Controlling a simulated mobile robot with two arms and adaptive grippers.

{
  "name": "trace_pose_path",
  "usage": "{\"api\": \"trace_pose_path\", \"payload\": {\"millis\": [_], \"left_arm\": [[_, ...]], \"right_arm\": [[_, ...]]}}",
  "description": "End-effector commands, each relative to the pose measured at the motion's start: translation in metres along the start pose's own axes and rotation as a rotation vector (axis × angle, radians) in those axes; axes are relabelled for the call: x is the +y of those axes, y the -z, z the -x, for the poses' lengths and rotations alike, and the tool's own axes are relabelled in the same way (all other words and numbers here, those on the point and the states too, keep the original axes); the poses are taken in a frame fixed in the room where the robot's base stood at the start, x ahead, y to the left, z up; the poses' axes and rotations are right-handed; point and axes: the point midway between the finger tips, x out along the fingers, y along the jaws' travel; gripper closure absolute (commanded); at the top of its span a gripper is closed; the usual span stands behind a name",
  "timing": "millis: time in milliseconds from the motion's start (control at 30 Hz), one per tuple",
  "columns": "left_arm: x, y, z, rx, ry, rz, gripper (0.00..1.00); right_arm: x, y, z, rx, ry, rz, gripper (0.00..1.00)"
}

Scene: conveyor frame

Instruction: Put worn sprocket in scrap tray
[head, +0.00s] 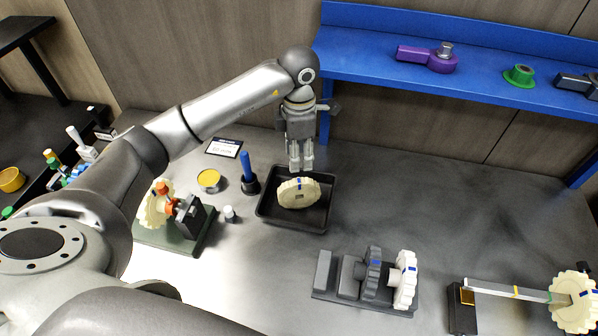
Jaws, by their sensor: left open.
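A cream toothed sprocket (298,192) with a square hole and a small blue mark lies in a black tray (292,223) near the middle of the table. I take this tray to be the scrap tray. My left gripper (301,168) points down just above the far side of the tray. It is open, and its fingertips appear just above or behind the sprocket; I cannot tell whether they touch it. My right gripper does not show.
A stand with an orange-hubbed sprocket (155,208) is left of the tray. A rack (345,291) holds grey and white sprockets in front. A shaft (505,289) with a cream sprocket (575,301) is at right. A blue shelf (375,64) runs behind; table at right back is clear.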

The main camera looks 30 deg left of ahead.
Motion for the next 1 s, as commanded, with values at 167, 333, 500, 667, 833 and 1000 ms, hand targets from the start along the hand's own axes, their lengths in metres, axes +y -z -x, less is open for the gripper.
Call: {"api": "trace_pose_path", "payload": {"millis": [167, 333, 500, 667, 833, 1000], "left_arm": [[0.0, -0.001, 0.019, -0.002, -0.001, 0.001, 0.59], [0.0, 0.0, 0.025, 0.001, 0.0, 0.0, 0.59], [0.0, 0.0, 0.025, 0.001, 0.001, 0.0, 0.59], [0.0, 0.0, 0.025, 0.0, 0.001, 0.001, 0.59], [0.0, 0.0, 0.029, 0.0, 0.0, 0.001, 0.59], [0.0, 0.0, 0.059, 0.0, 0.0, 0.001, 0.59]], "right_arm": [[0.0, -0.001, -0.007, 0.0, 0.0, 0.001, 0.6], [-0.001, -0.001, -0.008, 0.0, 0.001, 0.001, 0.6], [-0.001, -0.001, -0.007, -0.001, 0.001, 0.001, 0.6], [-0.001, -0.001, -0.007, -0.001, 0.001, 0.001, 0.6], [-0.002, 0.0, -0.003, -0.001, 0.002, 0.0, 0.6], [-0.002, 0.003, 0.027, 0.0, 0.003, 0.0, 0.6]]}}
